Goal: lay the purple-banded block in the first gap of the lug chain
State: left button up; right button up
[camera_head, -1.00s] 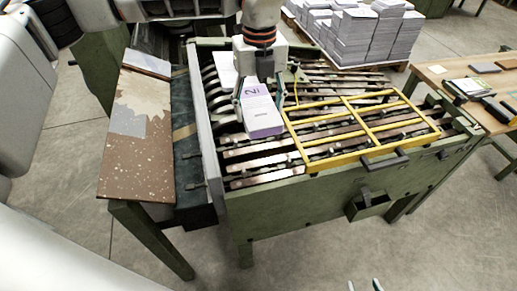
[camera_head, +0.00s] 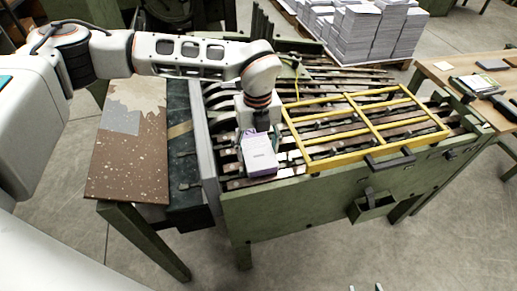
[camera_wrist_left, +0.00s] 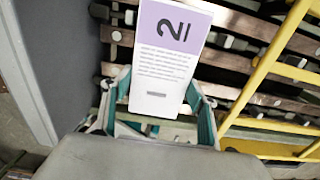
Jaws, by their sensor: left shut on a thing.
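The purple-banded block (camera_head: 259,158), white with a purple band and a "2", is in my left gripper (camera_head: 258,138). The left wrist view shows the block (camera_wrist_left: 168,62) between the two teal-edged fingers (camera_wrist_left: 158,108). It is over the left part of the lug chain (camera_head: 240,184), a bed of dark slats with metal lugs. I cannot tell whether the block touches the slats; the block and gripper hide part of the chain beneath. Fingertips of my right gripper (camera_head: 365,287) show at the bottom edge, apart and empty, away from the chain.
A yellow guard frame (camera_head: 365,128) lies over the chain just right of the block. A grey side wall (camera_head: 204,135) bounds the chain on the left, with a speckled brown board (camera_head: 130,160) beyond it. A wooden table (camera_head: 460,66) stands at right, paper stacks (camera_head: 370,30) behind.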

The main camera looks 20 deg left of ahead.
aim_at(258, 150)
pick_arm(q)
jog(key=shift+f, duration=0.3)
jog(key=shift+r, duration=0.1)
jog(key=o, duration=1.3)
jog(key=shift+r, duration=0.3)
notch_tip(258, 150, up, 5)
jog(key=shift+w+f+p, duration=0.1)
jog(key=shift+f+p, duration=0.05)
jog(key=shift+p, duration=0.5)
notch_tip(258, 150, up, 7)
jog(key=p, duration=0.1)
jog(key=shift+f, duration=0.15)
pick_arm(e)
jog(key=shift+s+d+r, duration=0.15)
jog(key=shift+r, duration=0.3)
